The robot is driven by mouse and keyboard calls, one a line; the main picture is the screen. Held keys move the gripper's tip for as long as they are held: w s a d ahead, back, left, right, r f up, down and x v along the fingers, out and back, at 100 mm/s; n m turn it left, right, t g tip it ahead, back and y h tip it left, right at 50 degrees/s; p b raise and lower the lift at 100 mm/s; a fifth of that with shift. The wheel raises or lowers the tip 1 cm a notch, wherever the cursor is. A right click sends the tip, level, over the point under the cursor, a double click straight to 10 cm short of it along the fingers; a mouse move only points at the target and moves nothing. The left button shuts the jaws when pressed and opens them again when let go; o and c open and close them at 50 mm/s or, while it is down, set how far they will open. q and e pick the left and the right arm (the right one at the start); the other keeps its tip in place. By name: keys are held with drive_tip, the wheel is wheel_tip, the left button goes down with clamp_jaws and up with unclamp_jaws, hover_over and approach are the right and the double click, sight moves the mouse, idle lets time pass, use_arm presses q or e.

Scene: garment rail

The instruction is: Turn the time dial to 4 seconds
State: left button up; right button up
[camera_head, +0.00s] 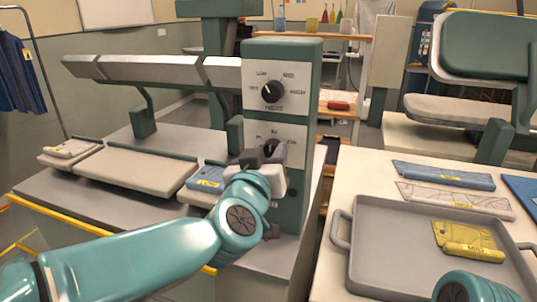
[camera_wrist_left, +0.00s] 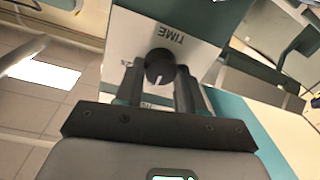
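The time dial (camera_wrist_left: 160,68) is a dark round knob on a white plate marked TIME, upside down in the left wrist view. A pale pointer line on it points toward the bottom of that view. In the head view the dial (camera_head: 269,147) is the lower knob on the green press column, partly hidden by my gripper. My left gripper (camera_head: 265,160) is at this knob. In the left wrist view its two fingers (camera_wrist_left: 160,88) stand close on either side of the knob, with no clear gap. Most time marks are hidden. My right gripper is out of view.
A second dial (camera_head: 271,91) is above on the same column (camera_head: 290,50). A press bed (camera_head: 130,170) is at the left. A grey tray (camera_head: 375,265) with a folded yellow cloth (camera_head: 467,240) is on the right table, beside blue and grey folded cloths (camera_head: 445,176).

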use_arm(q)
drive_tip(key=c, duration=0.3)
drive_tip(key=n, duration=0.5)
drive_tip(key=shift+a+n, duration=0.1)
drive_tip(key=shift+n, duration=0.3)
drive_tip(key=n+b, duration=0.1)
drive_tip(key=n, duration=0.4)
drive_tip(key=shift+n+g+b, duration=0.3)
drive_tip(key=shift+b, duration=0.05)
drive_tip(key=o, duration=1)
drive_tip(key=shift+a, duration=0.1)
